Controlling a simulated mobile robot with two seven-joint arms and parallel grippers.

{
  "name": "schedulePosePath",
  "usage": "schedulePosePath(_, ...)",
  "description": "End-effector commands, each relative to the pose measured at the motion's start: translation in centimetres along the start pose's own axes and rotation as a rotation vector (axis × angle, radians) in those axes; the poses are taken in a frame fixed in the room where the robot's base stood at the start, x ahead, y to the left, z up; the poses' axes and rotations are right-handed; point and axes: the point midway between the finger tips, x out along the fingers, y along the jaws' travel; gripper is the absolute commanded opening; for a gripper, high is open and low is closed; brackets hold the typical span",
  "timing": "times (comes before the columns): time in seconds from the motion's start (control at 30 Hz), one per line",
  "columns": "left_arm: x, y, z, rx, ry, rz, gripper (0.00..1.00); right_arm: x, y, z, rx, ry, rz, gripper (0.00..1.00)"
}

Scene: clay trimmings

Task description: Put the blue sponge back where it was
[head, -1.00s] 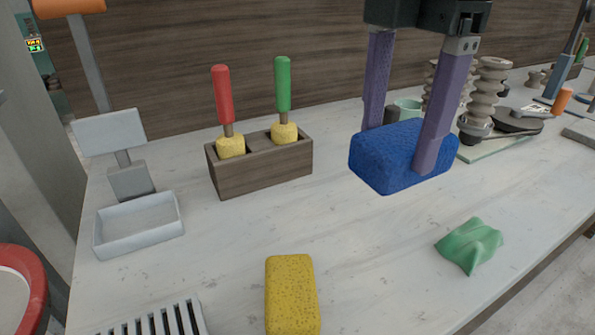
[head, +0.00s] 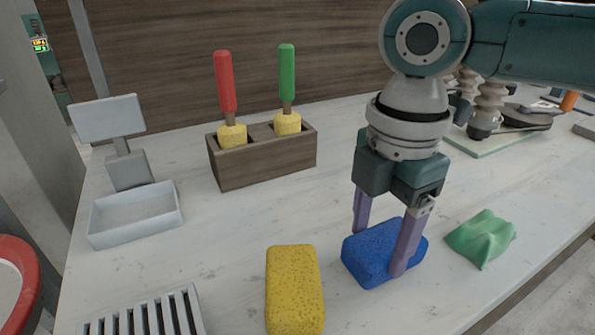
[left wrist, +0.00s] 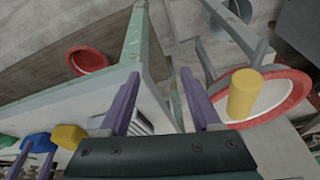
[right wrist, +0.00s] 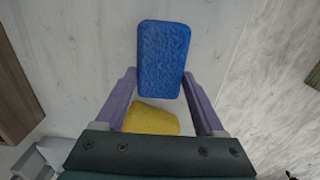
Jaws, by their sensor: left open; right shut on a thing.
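The blue sponge (head: 368,264) is between the two fingers of my right gripper (head: 379,252), which is shut on it. It is down at the table top, between the yellow sponge (head: 294,290) and the green cloth (head: 481,238); I cannot tell whether it touches the table. In the right wrist view the blue sponge (right wrist: 163,57) shows between and beyond the fingertips, with part of the yellow sponge (right wrist: 150,119) nearer the gripper. My left gripper (left wrist: 158,78) shows only in its own wrist view, open and empty, away from the sponges.
A wooden holder (head: 265,166) with a red-handled and a green-handled tool stands at the back. A white tray (head: 135,218) is at the left and a slotted grille (head: 145,318) at the front left. Bare table lies between holder and sponges.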

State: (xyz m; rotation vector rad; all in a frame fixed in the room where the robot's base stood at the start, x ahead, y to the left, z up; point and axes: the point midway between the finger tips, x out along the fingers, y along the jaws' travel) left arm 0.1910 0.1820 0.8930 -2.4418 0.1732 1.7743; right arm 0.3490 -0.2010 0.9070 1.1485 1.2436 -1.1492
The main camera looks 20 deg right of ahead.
Motion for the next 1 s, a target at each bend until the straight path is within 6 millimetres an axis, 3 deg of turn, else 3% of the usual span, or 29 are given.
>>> schedulePosePath(0.23,0.0,-0.1,0.1,0.005,-0.001,-0.003,0.64,0.3,0.0,0.0,0.001,0.001,0.000,0.18)
schedulePosePath(0.27,0.0,-0.1,0.1,0.005,-0.001,-0.004,0.64,0.2,0.0,0.0,0.001,0.001,0.001,0.74)
schedulePosePath(0.5,0.0,-0.3,0.1,0.010,-0.002,-0.008,0.64,0.2,0.0,0.0,0.001,0.000,0.000,1.00)
schedulePosePath(0.77,0.0,-0.3,0.1,0.010,-0.002,-0.008,0.64,0.0,0.0,0.0,0.001,0.000,0.001,1.00)
schedulePosePath(0.87,-0.3,-0.3,0.0,0.010,-0.003,-0.008,0.64,-1.1,0.1,0.0,0.002,0.000,0.003,1.00)
schedulePosePath(1.0,-0.9,-0.3,-0.2,0.009,-0.003,-0.007,0.64,-4.0,0.1,0.0,0.001,0.001,0.005,1.00)
